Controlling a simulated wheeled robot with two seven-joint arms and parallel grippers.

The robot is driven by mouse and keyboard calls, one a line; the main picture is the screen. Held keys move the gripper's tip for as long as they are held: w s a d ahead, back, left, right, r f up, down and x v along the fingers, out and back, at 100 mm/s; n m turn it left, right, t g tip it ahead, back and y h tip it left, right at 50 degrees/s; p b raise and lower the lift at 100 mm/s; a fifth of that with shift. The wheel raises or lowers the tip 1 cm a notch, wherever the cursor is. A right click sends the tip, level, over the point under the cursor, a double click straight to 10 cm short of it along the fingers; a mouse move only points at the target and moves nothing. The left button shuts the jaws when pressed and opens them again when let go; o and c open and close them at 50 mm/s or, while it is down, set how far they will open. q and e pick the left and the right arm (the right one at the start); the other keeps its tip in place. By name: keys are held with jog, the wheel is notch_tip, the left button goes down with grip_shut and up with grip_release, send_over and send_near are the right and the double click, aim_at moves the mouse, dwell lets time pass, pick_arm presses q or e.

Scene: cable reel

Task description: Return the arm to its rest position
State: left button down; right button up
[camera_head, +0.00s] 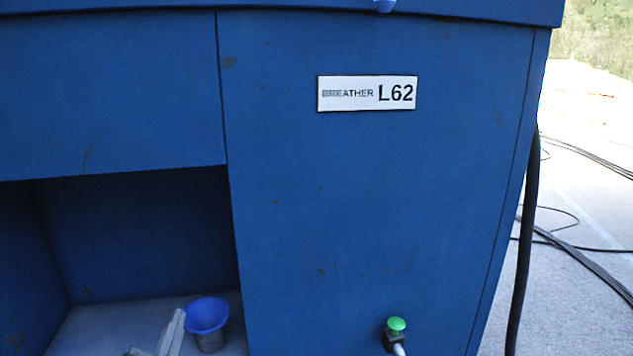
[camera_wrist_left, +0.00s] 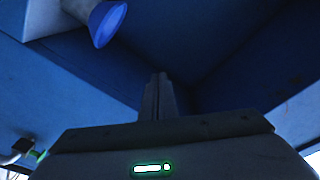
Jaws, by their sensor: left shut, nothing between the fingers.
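My left gripper (camera_head: 172,334) shows at the bottom of the head view, in front of the open recess of a large blue cabinet (camera_head: 380,190). In the left wrist view its fingers (camera_wrist_left: 158,92) are together with nothing between them. A blue funnel-shaped cup (camera_head: 207,314) on a grey base stands on the recess floor, just right of the fingers in the head view. The cup also shows at the top of the left wrist view (camera_wrist_left: 107,22), apart from the fingers. My right gripper is not in view.
A green mushroom button (camera_head: 396,324) with a light cable sits low on the cabinet front. A white label reading L62 (camera_head: 367,93) is above it. A thick black cable (camera_head: 524,240) hangs at the cabinet's right edge. More cables (camera_head: 580,253) lie on pale ground.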

pick_arm(q)
jog(key=s+f+n+g, duration=0.2)
jog(key=s+f+g, duration=0.3)
jog(key=f, duration=0.5)
jog(key=s+f+n+g, duration=0.1)
jog(key=s+f+g, duration=0.1)
jog(key=s+f, duration=0.55)
jog(key=s+d+f+n+g+h, duration=0.15)
jog(key=s+f+g, duration=0.25)
jog(key=s+f, duration=0.45)
jog(key=s+d+f+n+g+h, duration=0.15)
jog(key=s+f+g, duration=0.35)
jog(key=s, duration=0.7)
jog(key=w+d+f+m+t, duration=0.1)
jog(key=w+d+f, duration=0.1)
jog(key=f, duration=1)
jog(key=w+d+f+t, duration=0.1)
jog(key=w+f, duration=0.1)
jog(key=f, duration=1)
jog(key=s+f, duration=0.4)
jog(key=f, duration=0.4)
jog(key=s+f, duration=0.4)
jog(key=f, duration=0.5)
jog(key=shift+s+d+f+t, duration=0.25)
jog(key=shift+s+d+t, duration=0.05)
jog(key=shift+s, duration=0.05)
